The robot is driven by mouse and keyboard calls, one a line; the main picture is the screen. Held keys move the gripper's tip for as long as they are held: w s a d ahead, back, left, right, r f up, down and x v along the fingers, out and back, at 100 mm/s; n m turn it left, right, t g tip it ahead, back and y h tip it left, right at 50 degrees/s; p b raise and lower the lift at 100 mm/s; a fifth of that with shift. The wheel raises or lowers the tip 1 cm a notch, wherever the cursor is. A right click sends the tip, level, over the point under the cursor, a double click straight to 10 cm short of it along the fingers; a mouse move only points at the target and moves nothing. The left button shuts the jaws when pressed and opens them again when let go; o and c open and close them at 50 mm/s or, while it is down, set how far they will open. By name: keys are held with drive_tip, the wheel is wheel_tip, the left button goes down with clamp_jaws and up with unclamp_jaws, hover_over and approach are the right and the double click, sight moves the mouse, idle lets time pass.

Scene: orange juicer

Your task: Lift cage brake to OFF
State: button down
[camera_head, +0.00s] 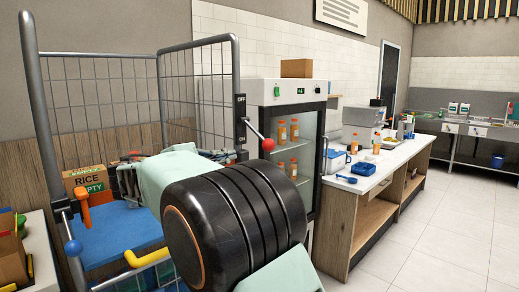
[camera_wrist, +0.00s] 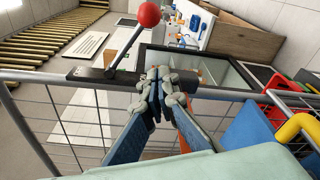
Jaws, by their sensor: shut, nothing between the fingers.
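The cage brake is a dark plate (camera_head: 240,118) on the upright of the metal cage (camera_head: 195,45), marked OFF at its top and ON lower down. Its lever ends in a red ball (camera_head: 268,145) and slants outward and down from the plate. In the wrist view the plate (camera_wrist: 95,74) lies along the cage rail, and the red ball (camera_wrist: 149,14) sticks out at the top. My gripper (camera_wrist: 157,82) is shut and empty, its fingertips close to the plate's ON end, apart from the ball. Whether they touch the plate cannot be told. In the head view my arm partly hides the gripper.
A glass-door fridge (camera_head: 295,130) with orange bottles stands behind the brake. A counter (camera_head: 375,165) with blue items runs to the right. A rice box (camera_head: 87,180), a blue shelf (camera_head: 120,232) and a yellow handle (camera_head: 147,258) are at left. Tiled floor at right is clear.

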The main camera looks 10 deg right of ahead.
sight(258, 133)
drive_tip(key=w+d+p, duration=0.1)
drive_tip(key=w+d, duration=0.2)
drive_tip(key=d, duration=0.5)
drive_tip(key=shift+w+d+r+p, duration=0.4)
drive_tip(key=shift+r, duration=0.1)
idle(0.4)
